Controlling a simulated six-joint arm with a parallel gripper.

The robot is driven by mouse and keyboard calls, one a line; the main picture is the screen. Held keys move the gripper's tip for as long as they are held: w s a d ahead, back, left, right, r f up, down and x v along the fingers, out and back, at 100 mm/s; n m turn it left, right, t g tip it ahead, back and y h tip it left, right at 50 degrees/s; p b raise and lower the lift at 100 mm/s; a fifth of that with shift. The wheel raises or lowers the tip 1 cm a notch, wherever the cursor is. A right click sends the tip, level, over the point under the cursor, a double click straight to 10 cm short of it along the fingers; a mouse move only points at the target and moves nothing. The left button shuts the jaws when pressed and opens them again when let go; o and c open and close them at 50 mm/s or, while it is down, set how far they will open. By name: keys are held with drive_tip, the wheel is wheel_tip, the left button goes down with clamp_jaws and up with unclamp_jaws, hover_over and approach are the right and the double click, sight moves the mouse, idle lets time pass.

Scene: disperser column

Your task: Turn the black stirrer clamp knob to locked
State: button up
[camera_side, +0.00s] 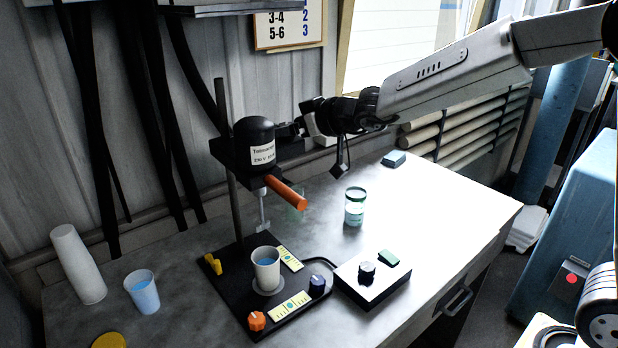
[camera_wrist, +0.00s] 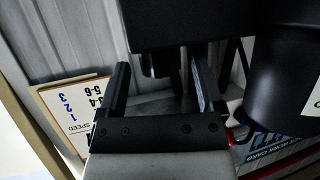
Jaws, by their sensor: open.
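The black stirrer motor (camera_side: 254,145) with a white label hangs on an upright rod (camera_side: 221,110), held by a black clamp block (camera_side: 222,152). In the wrist view, a short dark knob (camera_wrist: 158,62) sticks out from the black block (camera_wrist: 165,22). I take it to be the clamp knob. My gripper (camera_wrist: 160,72) is open, one finger on each side of this knob, with no clear contact. In the side view my gripper (camera_side: 290,130) is just right of the motor, and the knob is not clear there. Its turn position cannot be read.
An orange handle (camera_side: 286,193) slants down below the motor. A cup (camera_side: 265,268) stands on the black base (camera_side: 243,308) under the stirrer shaft. A glass jar (camera_side: 355,208) and a control box (camera_side: 372,287) with its own black knob stand to the right. The rear-right bench is mostly clear.

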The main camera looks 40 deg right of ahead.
drive_tip(key=v, duration=0.6)
drive_tip(key=shift+s, duration=0.15)
drive_tip(key=shift+d+r, duration=0.1)
idle(0.3)
drive_tip(key=w+d+n+g+y, duration=0.1)
drive_tip(key=n+y, duration=0.1)
drive_tip(key=d+n+g+y, duration=0.1)
drive_tip(key=n+g+y, duration=0.1)
drive_tip(key=w+d+n+g+y, duration=0.1)
drive_tip(key=n+y, duration=0.2)
drive_tip(key=shift+w+d+g, duration=0.25)
drive_tip(key=shift+w+g, duration=0.15)
drive_tip(key=shift+x, duration=3.85)
drive_tip(key=shift+r, duration=0.1)
clamp_jaws()
